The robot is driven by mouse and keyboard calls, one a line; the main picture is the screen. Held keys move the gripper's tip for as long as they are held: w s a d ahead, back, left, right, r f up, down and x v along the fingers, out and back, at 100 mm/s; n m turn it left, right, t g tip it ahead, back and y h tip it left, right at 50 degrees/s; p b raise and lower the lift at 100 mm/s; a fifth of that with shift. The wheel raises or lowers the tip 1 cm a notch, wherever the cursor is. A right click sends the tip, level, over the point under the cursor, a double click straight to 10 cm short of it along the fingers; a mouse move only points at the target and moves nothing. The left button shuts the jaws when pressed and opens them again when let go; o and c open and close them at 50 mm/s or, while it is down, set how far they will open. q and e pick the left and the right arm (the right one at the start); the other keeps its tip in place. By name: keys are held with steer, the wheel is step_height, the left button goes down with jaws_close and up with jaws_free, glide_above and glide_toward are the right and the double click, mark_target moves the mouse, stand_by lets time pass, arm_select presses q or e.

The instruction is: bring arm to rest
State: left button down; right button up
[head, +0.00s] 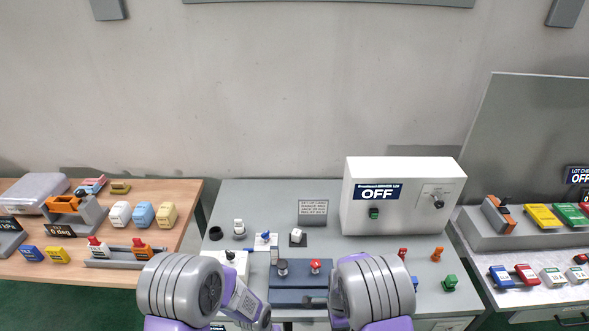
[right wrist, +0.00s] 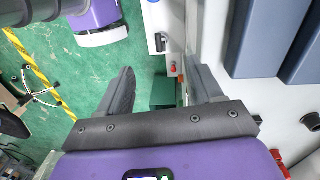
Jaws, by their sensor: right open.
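My right gripper (right wrist: 163,85) shows in the right wrist view with its two dark fingers wide apart and nothing between them. Past the fingers lie the green floor and a small green box, lower down. In the head view my two arms stand at the bottom centre as purple and grey links, in front of the middle bench. My left forearm slants down to the right there, and I cannot make out its gripper. My right gripper is not clearly seen in the head view; its arm link covers part of the bench front.
The grey middle bench (head: 270,200) carries a white box (head: 400,215) marked OFF, a blue-grey fixture (head: 300,278) and several small knobs. A wooden table (head: 188,200) with coloured parts stands left. A right-hand bench (head: 475,262) holds coloured blocks. A grey wall stands behind.

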arm_select(q)
steer(key=s+a+f+n+h+b, duration=0.1)
steer(key=s+f+b, duration=0.4)
steer(key=f, duration=0.4)
steer(key=s+a+f+n+t+h+b, duration=0.1)
steer(key=s+f+b, duration=0.3)
steer(key=f, duration=0.4)
steer(key=shift+s+a+f+h+b, duration=0.15)
steer(key=shift+s+f+h+b, duration=0.25)
steer(key=shift+s, duration=0.5)
arm_select(e)
steer(key=s+a+f+n+t+y, duration=0.1)
steer(key=s+f+n+y, duration=0.3)
steer(key=s+f+n, duration=1)
steer(key=s+a+f, duration=0.1)
steer(key=s+f, duration=0.2)
steer(key=f, duration=0.2)
steer(key=shift+s+a+n, duration=0.15)
steer(key=shift+s+n, duration=0.15)
steer(key=shift+s, duration=0.05)
